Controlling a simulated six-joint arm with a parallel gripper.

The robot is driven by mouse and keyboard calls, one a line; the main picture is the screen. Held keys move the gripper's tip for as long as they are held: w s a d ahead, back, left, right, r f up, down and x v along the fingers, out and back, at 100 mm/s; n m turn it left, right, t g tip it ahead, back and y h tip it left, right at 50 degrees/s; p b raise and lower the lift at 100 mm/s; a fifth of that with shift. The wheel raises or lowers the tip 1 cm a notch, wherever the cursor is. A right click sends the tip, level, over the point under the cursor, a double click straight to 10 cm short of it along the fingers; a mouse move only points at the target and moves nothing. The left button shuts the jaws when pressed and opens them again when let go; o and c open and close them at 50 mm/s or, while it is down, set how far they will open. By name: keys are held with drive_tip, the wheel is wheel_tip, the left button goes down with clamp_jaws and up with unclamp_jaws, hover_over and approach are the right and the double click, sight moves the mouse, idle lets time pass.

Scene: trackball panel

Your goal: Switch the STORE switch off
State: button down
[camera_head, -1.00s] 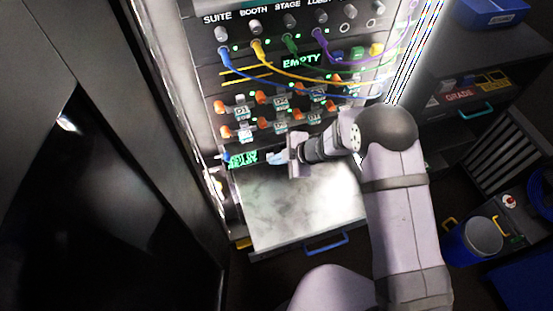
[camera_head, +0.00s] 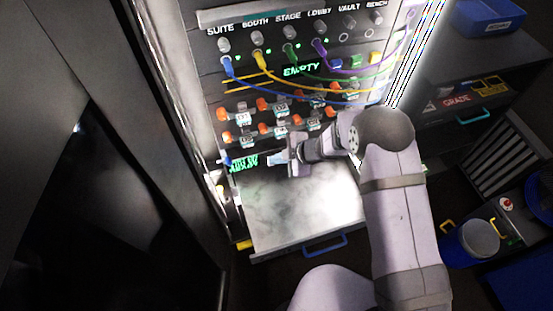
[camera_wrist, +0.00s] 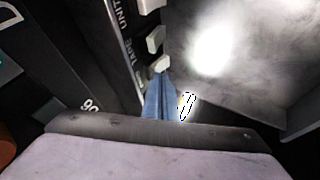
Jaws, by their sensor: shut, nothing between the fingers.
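My gripper (camera_head: 272,159) is shut and empty, low in front of the panel (camera_head: 212,90). In the wrist view its blue fingers (camera_wrist: 158,98) point at a column of white keys along the panel's edge. The lowest white key (camera_wrist: 160,64) is right at the fingertips; I cannot tell whether they touch. Another white key (camera_wrist: 155,38) is just above it. Two rows of switches with orange parts (camera_head: 263,104) sit above my gripper in the head view. No STORE label is readable, so I cannot tell which switch it is.
Blue, yellow, green and purple cables (camera_head: 345,59) droop across the panel above the switches. A pale shelf (camera_head: 290,215) with a blue handle juts out below my gripper. A dark cabinet (camera_head: 110,200) stands at the left, a blue bucket (camera_head: 470,245) at the right.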

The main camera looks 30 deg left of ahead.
drive_tip(key=shift+s, duration=0.1)
idle(0.3)
drive_tip(key=s+v, duration=0.1)
drive_tip(key=v, duration=1.1)
drive_tip(key=shift+d, duration=0.1)
idle(0.4)
